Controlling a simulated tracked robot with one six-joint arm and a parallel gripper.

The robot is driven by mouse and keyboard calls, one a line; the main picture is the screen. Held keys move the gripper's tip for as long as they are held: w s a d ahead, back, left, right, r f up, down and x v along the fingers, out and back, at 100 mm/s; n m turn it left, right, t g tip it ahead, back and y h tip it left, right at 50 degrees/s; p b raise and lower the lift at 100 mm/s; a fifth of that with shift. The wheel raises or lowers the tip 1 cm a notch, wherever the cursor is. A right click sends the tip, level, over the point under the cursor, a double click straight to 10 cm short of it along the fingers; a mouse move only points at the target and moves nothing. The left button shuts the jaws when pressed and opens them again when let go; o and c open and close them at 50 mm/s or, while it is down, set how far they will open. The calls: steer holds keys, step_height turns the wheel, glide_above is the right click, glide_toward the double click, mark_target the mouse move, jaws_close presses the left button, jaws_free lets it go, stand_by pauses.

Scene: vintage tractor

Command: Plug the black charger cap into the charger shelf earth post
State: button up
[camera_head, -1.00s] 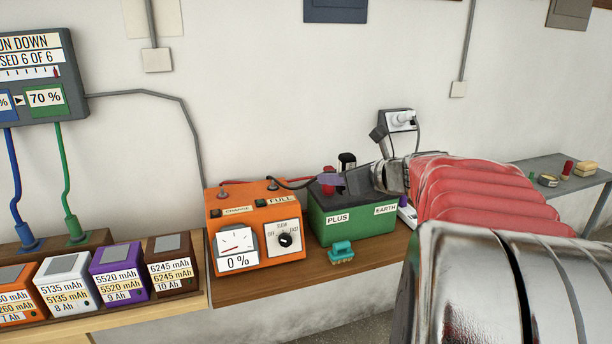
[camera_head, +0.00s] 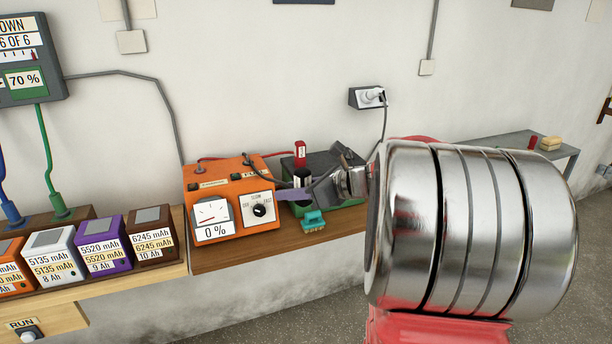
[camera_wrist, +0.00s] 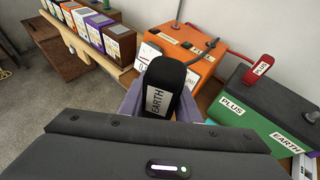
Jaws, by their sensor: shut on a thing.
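My gripper (camera_wrist: 160,104) is shut on the black charger cap (camera_wrist: 166,80), which carries an EARTH label. The cap is about upright between the purple fingers, with its black lead leaving the top. In the head view my gripper (camera_head: 297,193) is in front of the green battery (camera_head: 332,216), near the orange charger's right side. In the wrist view the green battery (camera_wrist: 270,118), with PLUS and EARTH labels, lies right of the cap, apart from it. A red PLUS cap (camera_wrist: 262,66) stands at its far side.
The orange charger (camera_head: 229,190) stands left of the battery. A teal connector (camera_head: 312,220) lies on the wooden shelf (camera_head: 270,252) in front. Several battery packs (camera_head: 100,243) stand further left. A wall socket (camera_head: 366,97) with a cord is behind.

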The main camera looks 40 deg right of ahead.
steer(key=a+f+n+g+y, duration=0.4)
steer(key=a+f+n+y, duration=0.2)
steer(key=a+f, duration=1.9)
step_height(320, 180, down, 4)
steer(key=shift+w+a+f+n+g+y, duration=0.15)
steer(key=shift+w+a+n+g+y, duration=0.2)
steer(key=shift+n, duration=0.15)
steer(key=shift+a, duration=0.15)
